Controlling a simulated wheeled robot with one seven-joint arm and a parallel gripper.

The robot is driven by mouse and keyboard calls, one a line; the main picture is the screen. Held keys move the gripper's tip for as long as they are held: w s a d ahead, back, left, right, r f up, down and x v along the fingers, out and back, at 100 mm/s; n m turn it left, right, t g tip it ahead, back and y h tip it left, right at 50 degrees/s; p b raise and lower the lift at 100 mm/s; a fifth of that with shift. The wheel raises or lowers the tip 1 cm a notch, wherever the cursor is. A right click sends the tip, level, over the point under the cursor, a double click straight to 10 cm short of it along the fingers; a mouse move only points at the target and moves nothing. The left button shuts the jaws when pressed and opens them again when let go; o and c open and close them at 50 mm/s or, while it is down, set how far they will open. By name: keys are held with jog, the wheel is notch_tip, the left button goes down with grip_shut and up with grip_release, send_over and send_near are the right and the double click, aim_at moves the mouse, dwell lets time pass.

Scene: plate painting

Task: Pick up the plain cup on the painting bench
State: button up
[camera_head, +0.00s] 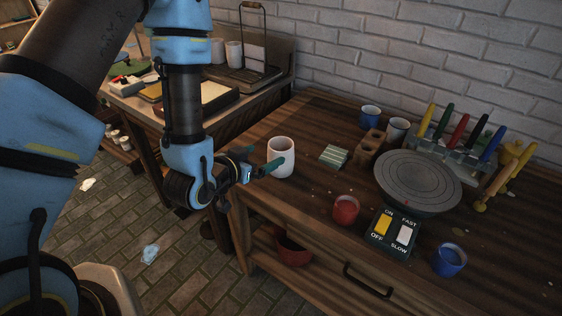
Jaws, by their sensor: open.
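The plain white cup (281,157) stands upright near the left end of the wooden painting bench (310,205). My gripper (258,159) is at the cup's left side, with its teal fingers pointing toward it. The fingers are apart. The nearer fingertip overlaps the lower left of the cup in this view, and the farther finger shows behind, left of the cup. I cannot tell whether either finger touches the cup.
A round turntable (418,182) with a switch box (392,232) stands to the right. A red cup (345,210), a blue cup (449,259), a green striped block (334,156) and a brush rack (455,155) are also on the bench. Bare wood lies in front of the white cup.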

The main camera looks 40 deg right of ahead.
aim_at(287, 145)
jog(key=b, duration=0.1)
jog(key=d+f+b, duration=0.1)
jog(key=b, duration=0.1)
jog(key=shift+w+d+b, duration=0.15)
jog(key=shift+w+b, duration=0.1)
jog(key=shift+b, duration=0.05)
jog(key=shift+p+x, duration=0.3)
jog(key=shift+x, duration=4.2)
jog(key=shift+w+r, duration=0.2)
jog(key=c, duration=1.3)
